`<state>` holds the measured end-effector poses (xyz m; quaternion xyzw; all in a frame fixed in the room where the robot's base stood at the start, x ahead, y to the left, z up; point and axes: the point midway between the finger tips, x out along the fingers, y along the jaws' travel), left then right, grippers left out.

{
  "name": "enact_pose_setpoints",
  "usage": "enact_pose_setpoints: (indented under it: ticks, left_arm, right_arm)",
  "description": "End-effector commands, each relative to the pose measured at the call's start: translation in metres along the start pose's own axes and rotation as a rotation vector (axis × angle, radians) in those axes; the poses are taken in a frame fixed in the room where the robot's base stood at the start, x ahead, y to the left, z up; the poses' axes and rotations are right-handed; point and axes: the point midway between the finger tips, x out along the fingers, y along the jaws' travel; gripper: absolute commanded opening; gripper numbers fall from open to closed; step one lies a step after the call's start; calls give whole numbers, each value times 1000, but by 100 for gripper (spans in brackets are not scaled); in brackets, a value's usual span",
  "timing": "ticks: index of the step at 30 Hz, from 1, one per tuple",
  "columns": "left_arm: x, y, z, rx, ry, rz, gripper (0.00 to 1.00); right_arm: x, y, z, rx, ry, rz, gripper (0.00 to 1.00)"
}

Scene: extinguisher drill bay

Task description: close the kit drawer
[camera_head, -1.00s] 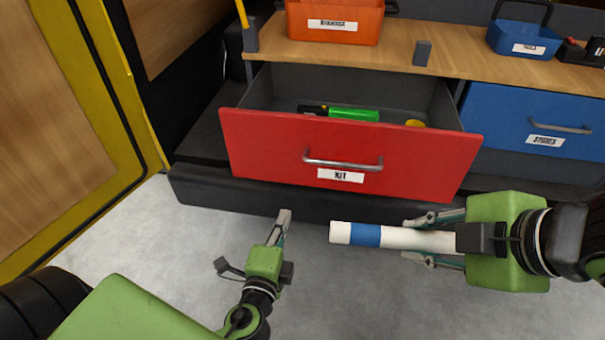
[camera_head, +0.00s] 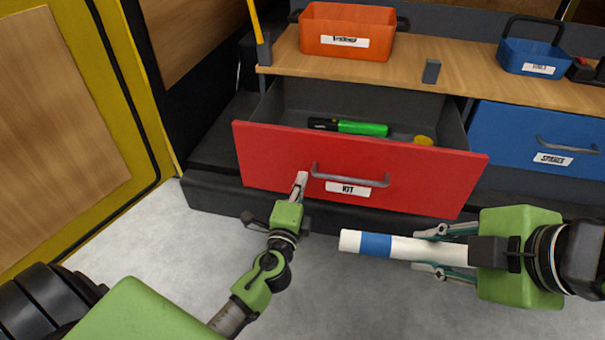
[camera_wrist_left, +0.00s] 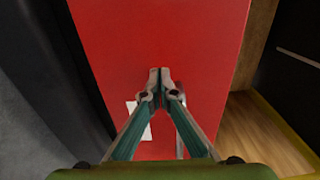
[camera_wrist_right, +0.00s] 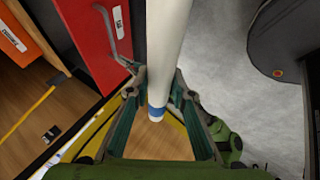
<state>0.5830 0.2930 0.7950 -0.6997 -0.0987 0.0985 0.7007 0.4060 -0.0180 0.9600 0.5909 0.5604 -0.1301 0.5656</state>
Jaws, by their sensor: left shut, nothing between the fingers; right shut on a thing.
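The red kit drawer (camera_head: 420,180) stands pulled out of the bench, with a grey bar handle (camera_head: 350,178) and a KIT label. Inside it lie a green and black item (camera_head: 362,128) and a yellow round thing (camera_head: 423,140). My left gripper (camera_head: 302,178) is shut and empty, its tips at the drawer front just left of the handle; I cannot tell whether they touch. The red front also fills the left wrist view (camera_wrist_left: 205,50). My right gripper (camera_head: 428,250) is shut on a white tube with a blue band (camera_head: 400,247), held in front of the drawer.
An orange bin (camera_head: 345,30) and a blue caddy (camera_head: 530,58) stand on the wooden bench top (camera_head: 460,85). A shut blue drawer (camera_head: 510,125) is to the right. A yellow-framed panel (camera_head: 60,120) stands at the left. Grey floor (camera_head: 180,240) in front is clear.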

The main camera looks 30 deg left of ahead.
Motion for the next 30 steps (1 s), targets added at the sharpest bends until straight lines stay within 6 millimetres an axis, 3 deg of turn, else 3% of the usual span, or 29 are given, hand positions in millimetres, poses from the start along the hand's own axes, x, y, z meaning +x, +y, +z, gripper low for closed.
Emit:
enact_pose_setpoints:
  ticks: [6, 22, 26, 30]
  left_arm:
    - [15, 0, 0, -1, 0, 1, 0]
    - [23, 1, 0, -1, -1, 0, 0]
    - [40, 1, 0, -2, -2, -1, 0]
    - [69, 1, 0, -2, -2, -3, 0]
  right_arm:
    - [-2, 2, -1, 0, 0, 0, 0]
    - [-1, 0, 0, 0, 0, 0, 0]
    - [2, -1, 1, 0, 0, 0, 0]
    - [7, -5, 3, 0, 0, 0, 0]
